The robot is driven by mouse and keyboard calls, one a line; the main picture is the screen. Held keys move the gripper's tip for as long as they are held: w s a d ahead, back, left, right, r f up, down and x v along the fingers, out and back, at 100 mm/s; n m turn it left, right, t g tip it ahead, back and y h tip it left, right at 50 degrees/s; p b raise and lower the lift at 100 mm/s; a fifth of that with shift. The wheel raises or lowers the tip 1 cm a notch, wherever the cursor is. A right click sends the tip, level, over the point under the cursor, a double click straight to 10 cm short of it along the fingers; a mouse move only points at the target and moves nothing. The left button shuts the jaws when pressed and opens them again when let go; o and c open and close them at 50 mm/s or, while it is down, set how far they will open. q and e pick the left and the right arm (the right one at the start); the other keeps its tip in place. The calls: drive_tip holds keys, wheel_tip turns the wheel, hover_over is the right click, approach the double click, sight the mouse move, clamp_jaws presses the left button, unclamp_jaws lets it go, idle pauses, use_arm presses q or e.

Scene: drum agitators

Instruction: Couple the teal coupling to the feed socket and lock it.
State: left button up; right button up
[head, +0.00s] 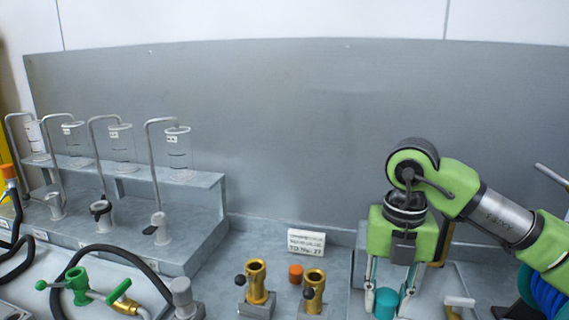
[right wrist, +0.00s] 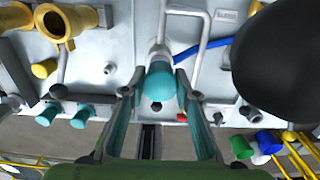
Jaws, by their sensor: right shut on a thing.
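The teal coupling (head: 386,303) is low in the head view, between the fingers of my right gripper (head: 388,290). In the right wrist view the rounded teal piece (right wrist: 161,82) sits between the two fingertips of my right gripper (right wrist: 160,88), which is shut on it. A pale metal fitting (right wrist: 158,54) lies just beyond it, and a blue hose (right wrist: 190,50) runs off to the right from there. I cannot tell which fitting is the feed socket, or whether the coupling touches one. My left gripper is not in view.
A small sign (head: 306,241) stands behind. A green coupling (head: 80,290) on a black hose and a glass-cylinder rack (head: 190,215) are left.

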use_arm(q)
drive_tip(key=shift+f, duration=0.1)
use_arm(e)
drive_tip(key=shift+f, duration=0.1)
drive_tip(key=o, duration=1.1)
drive_tip(key=shift+o, duration=0.2)
drive_tip(key=shift+c, duration=0.3)
wheel_tip(320, 180, up, 4)
drive_tip(key=p, duration=0.3)
drive_tip(key=shift+a+r, duration=0.1)
drive_tip(key=shift+r, duration=0.1)
wheel_tip(320, 180, up, 5)
drive_tip(key=p, duration=0.3)
drive_tip(key=shift+r+p, duration=0.4)
drive_tip(key=shift+p, duration=0.05)
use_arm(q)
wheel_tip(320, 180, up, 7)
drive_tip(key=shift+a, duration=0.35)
use_arm(e)
drive_tip(key=shift+f, duration=0.1)
